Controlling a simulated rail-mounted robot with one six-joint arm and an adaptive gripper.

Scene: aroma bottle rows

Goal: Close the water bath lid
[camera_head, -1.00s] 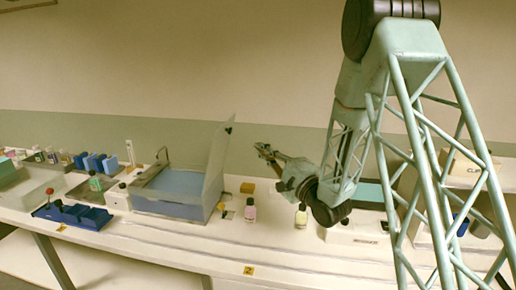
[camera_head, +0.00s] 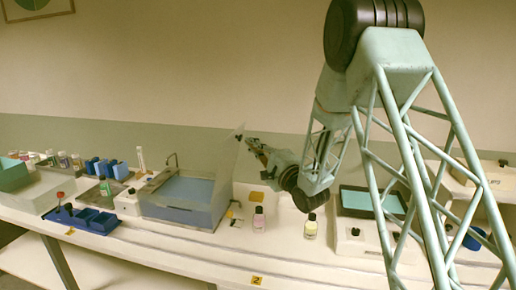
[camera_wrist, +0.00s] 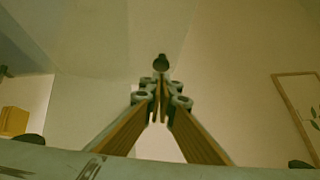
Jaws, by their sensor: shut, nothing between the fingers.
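The water bath (camera_head: 180,206) is a low box with blue water, left of the middle of the bench. Its clear lid (camera_head: 227,165) stands open, nearly upright, along the bath's right side. A dark knob (camera_head: 239,129) sits near the lid's top edge and also shows just beyond my fingers in the wrist view (camera_wrist: 160,63). My gripper (camera_head: 250,143) is shut and empty, on the right, outer side of the lid, close to the knob. In the wrist view my shut fingertips (camera_wrist: 161,88) point at the knob. I cannot tell whether they touch the lid.
A pink bottle (camera_head: 258,219) and a yellow bottle (camera_head: 311,226) stand on the bench right of the bath. A blue rack (camera_head: 83,218) is at its left, and a device with a teal top (camera_head: 372,204) is at the right. The wall is close behind.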

